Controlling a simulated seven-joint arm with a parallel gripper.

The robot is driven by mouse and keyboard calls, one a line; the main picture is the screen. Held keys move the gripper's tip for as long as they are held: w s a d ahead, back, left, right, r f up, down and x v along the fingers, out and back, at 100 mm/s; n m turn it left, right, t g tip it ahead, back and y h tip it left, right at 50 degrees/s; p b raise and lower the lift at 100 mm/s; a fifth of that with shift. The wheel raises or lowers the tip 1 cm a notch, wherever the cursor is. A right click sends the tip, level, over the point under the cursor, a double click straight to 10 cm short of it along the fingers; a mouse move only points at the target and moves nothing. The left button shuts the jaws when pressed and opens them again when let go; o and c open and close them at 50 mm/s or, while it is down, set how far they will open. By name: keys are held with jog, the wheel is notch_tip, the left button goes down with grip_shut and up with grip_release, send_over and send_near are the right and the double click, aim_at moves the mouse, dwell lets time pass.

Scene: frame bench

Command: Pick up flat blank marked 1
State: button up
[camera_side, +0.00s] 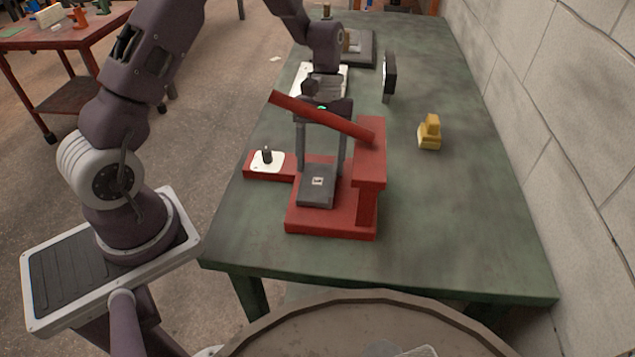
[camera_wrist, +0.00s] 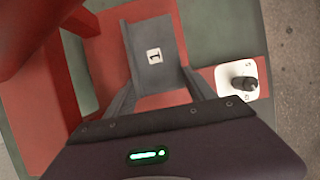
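The flat blank marked 1 (camera_side: 317,188) is a dark grey slab with a white label. It lies at the red press-like stand (camera_side: 330,222), over its base. The blank also shows in the wrist view (camera_wrist: 153,38). My gripper (camera_side: 321,168) points down at the blank's far end in the side view. In the wrist view its two fingers (camera_wrist: 160,84) stand wide apart, one along each long edge of the blank. I cannot tell whether they touch the edges or leave small gaps.
The stand has a red upright and a slanted red lever (camera_side: 322,114) close to my gripper. A white plate with a dark knob (camera_side: 267,160) sits on its side arm. A yellow block (camera_side: 430,133) and a dark upright panel (camera_side: 389,76) stand on the green table (camera_side: 470,240).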

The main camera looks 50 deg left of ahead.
grip_shut()
